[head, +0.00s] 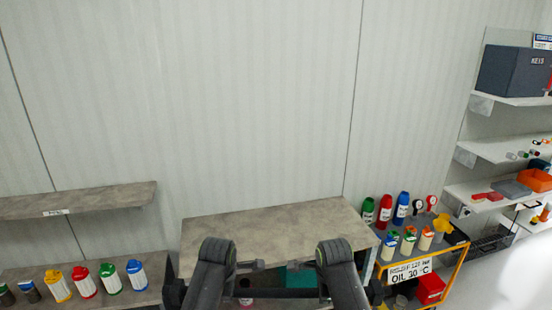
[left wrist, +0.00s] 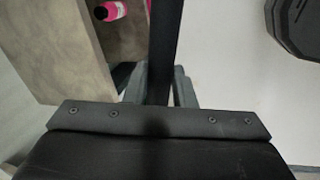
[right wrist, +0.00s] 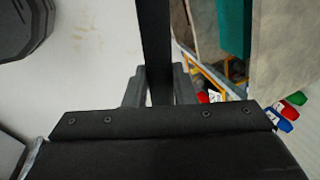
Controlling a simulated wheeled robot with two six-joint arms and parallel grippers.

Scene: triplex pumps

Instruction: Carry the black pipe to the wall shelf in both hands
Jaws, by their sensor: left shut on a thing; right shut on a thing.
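The black pipe (left wrist: 162,45) runs between the fingers of my left gripper (left wrist: 160,90) in the left wrist view. In the right wrist view the pipe (right wrist: 155,45) runs between the fingers of my right gripper (right wrist: 157,90). Both grippers are shut on it. In the head view a dark bar (head: 288,293) that looks like the pipe spans level between my two forearms, which hide much of it and the fingers. A grey wall shelf (head: 100,199) with a small white label is at the left; its visible top is bare.
A bare grey tabletop (head: 270,222) is straight ahead. A lower shelf (head: 120,299) at left holds several coloured bottles. A yellow-framed trolley (head: 455,272) with bottles and an oil sign stands at right. Loaded white shelves (head: 505,150) are at far right.

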